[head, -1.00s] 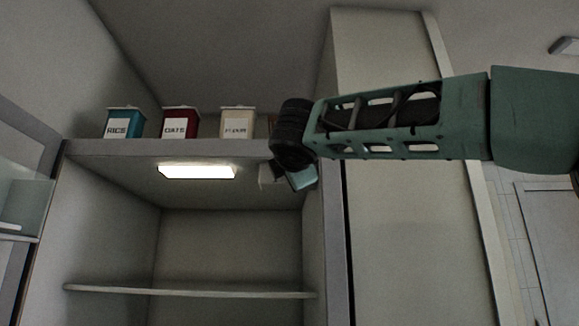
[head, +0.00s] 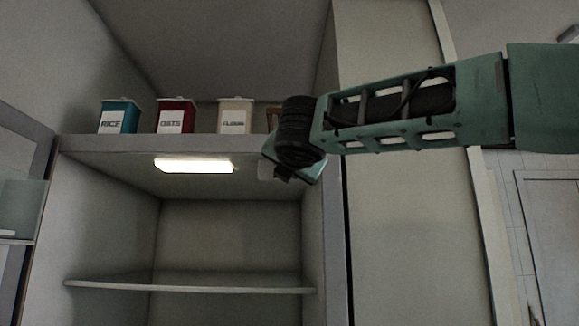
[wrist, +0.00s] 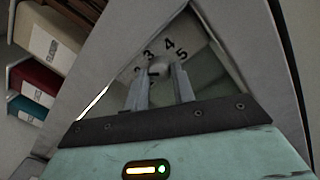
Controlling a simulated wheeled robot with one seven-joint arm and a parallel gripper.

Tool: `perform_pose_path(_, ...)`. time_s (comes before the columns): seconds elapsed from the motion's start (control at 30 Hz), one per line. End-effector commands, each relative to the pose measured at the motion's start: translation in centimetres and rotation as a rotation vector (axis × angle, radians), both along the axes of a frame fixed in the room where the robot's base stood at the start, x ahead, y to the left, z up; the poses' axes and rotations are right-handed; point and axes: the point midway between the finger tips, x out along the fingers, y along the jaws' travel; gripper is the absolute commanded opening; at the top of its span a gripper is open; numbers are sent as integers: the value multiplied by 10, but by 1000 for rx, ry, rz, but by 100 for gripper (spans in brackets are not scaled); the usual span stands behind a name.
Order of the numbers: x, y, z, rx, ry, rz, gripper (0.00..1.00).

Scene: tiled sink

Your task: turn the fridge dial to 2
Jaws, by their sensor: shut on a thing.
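The fridge dial (wrist: 159,67) shows in the wrist view as a small pale knob on a panel with the numbers 3, 4 and 5 readable around it. A partly covered mark to the left of the 3 may be a 2. My gripper (wrist: 160,76) is shut on the knob, one finger on each side. Which number the dial points to cannot be made out. In the head view my gripper (head: 283,168) is at the upper right inside of the fridge, and my wrist hides the dial.
The lit lamp (head: 194,165) is on the fridge ceiling, left of my gripper. A shelf (head: 190,287) lies well below. Rice (head: 118,118), oats (head: 176,118) and flour (head: 235,118) canisters stand on top. The fridge's interior is empty.

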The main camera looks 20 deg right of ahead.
Motion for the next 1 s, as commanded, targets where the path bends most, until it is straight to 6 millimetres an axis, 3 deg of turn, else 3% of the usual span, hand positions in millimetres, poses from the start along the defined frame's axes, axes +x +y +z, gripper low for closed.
perform_pose_path(0.33,0,1,-2,-2,4,1,3)
perform_pose_path(0.37,0,1,-2,-1,3,1,31)
perform_pose_path(0.43,0,1,-2,-1,3,1,47)
perform_pose_path(0.77,-2,1,-1,-1,1,0,47)
perform_pose_path(1.0,-36,9,-5,0,-1,3,47)
